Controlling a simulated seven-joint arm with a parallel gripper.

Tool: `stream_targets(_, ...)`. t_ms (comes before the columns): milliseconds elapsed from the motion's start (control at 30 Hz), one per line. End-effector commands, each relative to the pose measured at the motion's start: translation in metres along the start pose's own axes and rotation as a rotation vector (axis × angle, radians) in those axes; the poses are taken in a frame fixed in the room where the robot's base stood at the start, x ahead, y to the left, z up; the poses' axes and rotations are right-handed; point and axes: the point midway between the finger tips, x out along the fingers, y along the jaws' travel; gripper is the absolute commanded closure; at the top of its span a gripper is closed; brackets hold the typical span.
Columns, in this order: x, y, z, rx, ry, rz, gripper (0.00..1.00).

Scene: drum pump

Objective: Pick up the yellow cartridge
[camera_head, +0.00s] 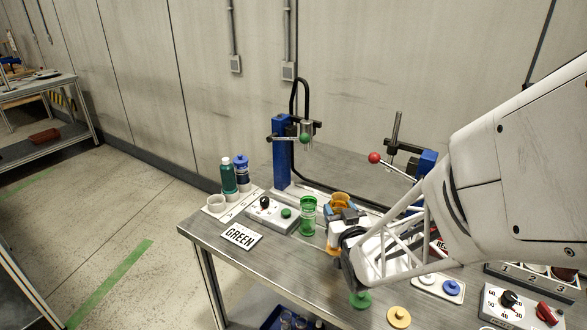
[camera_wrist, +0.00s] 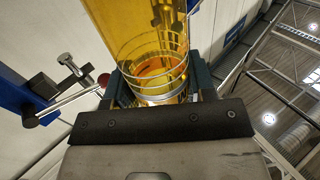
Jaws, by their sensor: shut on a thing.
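The yellow cartridge (camera_wrist: 140,35) is a clear amber cylinder with thin rings near one end. It fills the upper middle of the wrist view, between the two fingers of my gripper (camera_wrist: 158,88). My gripper is shut on it. In the head view the cartridge (camera_head: 341,199) shows as an amber piece at my gripper (camera_head: 346,214), above the bench, just right of the green cartridge (camera_head: 308,217). The gripper and arm hide much of the yellow cartridge there, so I cannot tell whether it still touches the bench.
A blue press stand (camera_head: 282,155) stands behind the green cartridge. A control box (camera_head: 272,214), a GREEN sign (camera_head: 241,236) and bottles (camera_head: 228,176) are at the left. Round lids (camera_head: 399,317) and a dial box (camera_head: 518,306) are at the front right.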

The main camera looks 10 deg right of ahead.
Motion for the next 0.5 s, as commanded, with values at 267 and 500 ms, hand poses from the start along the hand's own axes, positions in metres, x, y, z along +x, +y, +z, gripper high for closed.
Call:
stream_targets(267,-0.04,-0.005,-0.004,0.001,0.0,0.001,0.84)
stream_targets(500,-0.065,-0.008,-0.007,0.0,0.001,0.0,0.84)
